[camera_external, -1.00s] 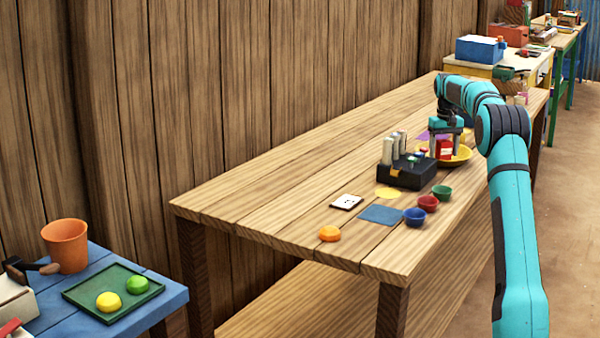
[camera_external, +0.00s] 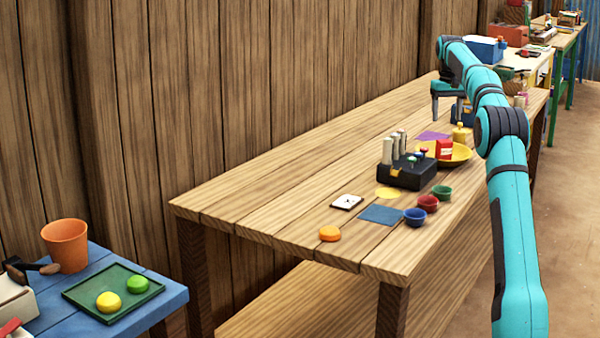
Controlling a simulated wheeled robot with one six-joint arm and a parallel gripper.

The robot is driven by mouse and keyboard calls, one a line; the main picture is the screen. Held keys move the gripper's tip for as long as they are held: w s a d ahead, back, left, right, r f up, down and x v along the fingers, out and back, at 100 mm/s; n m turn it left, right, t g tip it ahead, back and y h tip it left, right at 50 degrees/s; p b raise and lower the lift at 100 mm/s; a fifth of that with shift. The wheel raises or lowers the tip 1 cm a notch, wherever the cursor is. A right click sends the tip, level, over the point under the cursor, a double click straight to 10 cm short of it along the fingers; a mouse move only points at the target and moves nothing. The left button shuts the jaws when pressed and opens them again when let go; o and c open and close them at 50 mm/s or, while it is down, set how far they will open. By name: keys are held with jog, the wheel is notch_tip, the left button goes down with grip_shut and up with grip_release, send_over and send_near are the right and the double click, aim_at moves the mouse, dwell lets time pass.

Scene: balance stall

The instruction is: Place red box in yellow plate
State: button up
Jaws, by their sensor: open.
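The red box (camera_external: 444,149) stands in the yellow plate (camera_external: 461,155) on the wooden table, toward its left side as seen here. My gripper (camera_external: 448,115) is open and empty, raised above and behind the box, clear of it. The lower front of the plate is partly hidden by the black block.
A black block (camera_external: 405,174) with upright grey cylinders stands in front of the plate. Green (camera_external: 442,191), red (camera_external: 428,203) and blue (camera_external: 415,216) bowls line the right edge. A yellow bottle-like item (camera_external: 459,133) stands behind the plate. The table's left part is clear.

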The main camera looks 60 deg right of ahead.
jog(key=w+a+r+n+t+h, duration=0.1)
jog(key=w+a+r, duration=0.25)
jog(key=a, duration=0.35)
jog(key=w+a+r+t+h, duration=0.1)
jog(key=w+a+r, duration=0.2)
jog(key=a+r, duration=0.35)
jog(key=w+a+r+n+t+h, duration=0.1)
jog(key=w+a+r, duration=0.2)
jog(key=a, duration=0.6)
jog(key=a+r+n+t+h, duration=0.15)
jog(key=a+r, duration=0.25)
jog(key=a, duration=0.8)
jog(key=a+r+n+t, duration=0.1)
jog(key=a+r+t, duration=0.25)
jog(key=a, duration=0.85)
jog(key=s+a+r+n+t, duration=0.15)
jog(key=s+a, duration=0.35)
jog(key=a, duration=0.8)
jog(key=s+a+f+n+t+y, duration=0.1)
jog(key=s+a+f+t+y, duration=0.1)
jog(key=s+a, duration=0.8)
jog(key=s+a+f+n+t+y, duration=0.2)
jog(key=s+a+f+t, duration=0.2)
jog(key=s+a, duration=0.7)
jog(key=shift+s+a+f+t, duration=0.25)
jog(key=shift+s+f+t, duration=0.1)
jog(key=shift+s+t, duration=0.5)
jog(key=shift+w+y, duration=0.1)
jog(key=shift+y, duration=0.15)
